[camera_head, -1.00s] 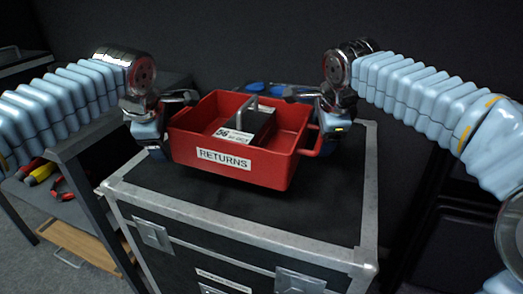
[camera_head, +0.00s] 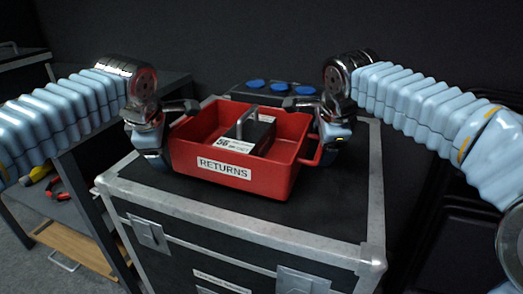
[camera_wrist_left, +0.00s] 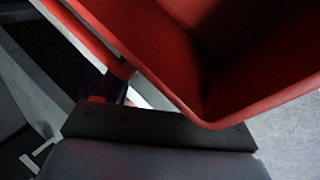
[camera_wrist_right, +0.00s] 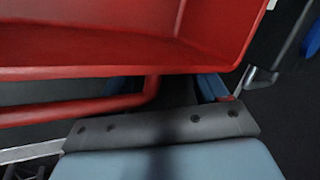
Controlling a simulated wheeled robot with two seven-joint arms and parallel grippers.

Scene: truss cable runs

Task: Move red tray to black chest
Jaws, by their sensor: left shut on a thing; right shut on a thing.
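The red tray (camera_head: 281,173) is an open box with a white RETURNS label and a grey centre handle. It is level, over the middle of the lid of the black chest (camera_head: 325,222), a dark case with metal edges. I cannot tell if its base touches the lid. My left gripper (camera_head: 163,140) is shut on the tray's left side, and my right gripper (camera_head: 322,132) is shut on the handle bar at its right side. The tray's wall shows close up in the left wrist view (camera_wrist_left: 215,95) and the right wrist view (camera_wrist_right: 100,50). The fingertips are mostly hidden.
A black case with blue discs (camera_head: 256,84) stands behind the chest. A grey bench (camera_head: 85,130) stands to the left, with tools (camera_head: 42,172) on a lower shelf. The front part of the chest's lid is clear.

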